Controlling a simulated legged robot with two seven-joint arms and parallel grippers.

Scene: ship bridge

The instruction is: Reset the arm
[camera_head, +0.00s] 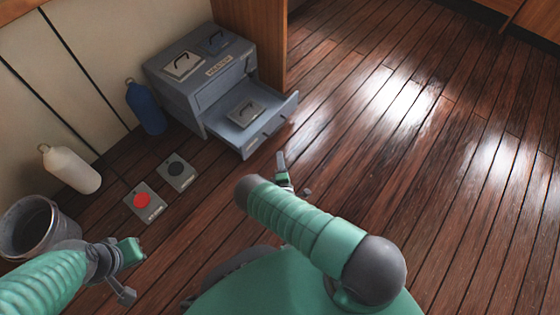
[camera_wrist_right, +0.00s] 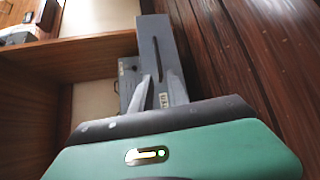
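My right gripper (camera_head: 290,176) is in front of the drawer cabinet, to the right of and below its pulled-out drawer, apart from it and empty. In the right wrist view, its pale fingers (camera_wrist_right: 158,90) show a gap between them, with the grey cabinet (camera_wrist_right: 156,48) beyond. My right arm crosses the lower middle of the head view. My left gripper (camera_head: 125,270) is at the lower left, near the bucket, with no object visible in it; its finger gap is unclear.
A grey cabinet (camera_head: 205,92) has an open drawer (camera_head: 258,135) holding a handled block (camera_head: 245,112). Two handled blocks sit on top. A blue bottle (camera_head: 146,107), white bottle (camera_head: 70,168), bucket (camera_head: 38,228), and red-button (camera_head: 143,202) and dark-button plates (camera_head: 177,171) stand left. The right floor is clear.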

